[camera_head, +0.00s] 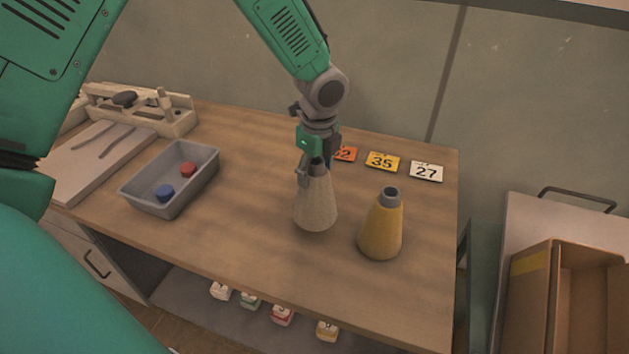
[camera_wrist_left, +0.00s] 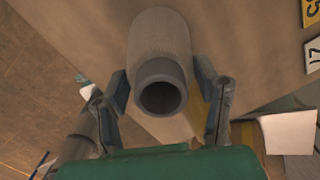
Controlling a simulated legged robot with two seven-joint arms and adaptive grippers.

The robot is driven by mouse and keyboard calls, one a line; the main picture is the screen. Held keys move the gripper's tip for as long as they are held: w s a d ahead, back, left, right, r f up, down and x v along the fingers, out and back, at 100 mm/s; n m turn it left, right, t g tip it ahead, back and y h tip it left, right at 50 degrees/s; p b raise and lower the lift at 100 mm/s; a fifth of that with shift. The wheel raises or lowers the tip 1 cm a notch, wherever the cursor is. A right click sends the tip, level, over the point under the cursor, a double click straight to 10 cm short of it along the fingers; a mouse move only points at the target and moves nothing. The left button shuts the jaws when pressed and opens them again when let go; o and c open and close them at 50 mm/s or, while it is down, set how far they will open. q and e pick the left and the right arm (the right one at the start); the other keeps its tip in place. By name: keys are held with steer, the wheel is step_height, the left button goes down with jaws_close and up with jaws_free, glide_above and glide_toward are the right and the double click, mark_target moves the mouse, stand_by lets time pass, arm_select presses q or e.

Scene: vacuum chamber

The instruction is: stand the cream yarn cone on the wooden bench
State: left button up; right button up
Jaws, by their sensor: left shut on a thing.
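The cream yarn cone (camera_head: 316,205) is upright at the wooden bench (camera_head: 250,180), with its narrow grey top between the fingers of my left gripper (camera_head: 316,168). I cannot tell whether its base touches the bench top. In the left wrist view the cone (camera_wrist_left: 160,42) is seen from above, with its hollow grey tip towards the camera. My left gripper (camera_wrist_left: 165,92) is shut on it there, one finger on each side. A yellow yarn cone (camera_head: 381,228) stands to the right of the cream one. My right gripper does not show.
A grey tray (camera_head: 145,197) with a red and a blue piece stands on the left. Number cards (camera_head: 382,162) lie behind the cones. A wooden tool holder (camera_head: 140,110) is at the back left. A cardboard box (camera_head: 545,300) is beyond the bench's right edge. The front middle is clear.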

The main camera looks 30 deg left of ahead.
arm_select(q)
steer(key=f, duration=0.3)
steer(key=shift+a+f, duration=0.15)
steer(key=shift+a, duration=0.05)
steer(key=shift+a+f, duration=0.2)
steer(key=o, duration=1.5)
steer(key=shift+s, duration=0.1)
steer(key=shift+d, duration=0.2)
steer(key=shift+d+r, duration=0.1)
steer(key=shift+r, duration=0.2)
steer(key=r, duration=1.1)
steer(key=shift+s+d+r, duration=0.2)
steer(key=shift+s+d, duration=0.05)
steer(key=shift+d, duration=0.15)
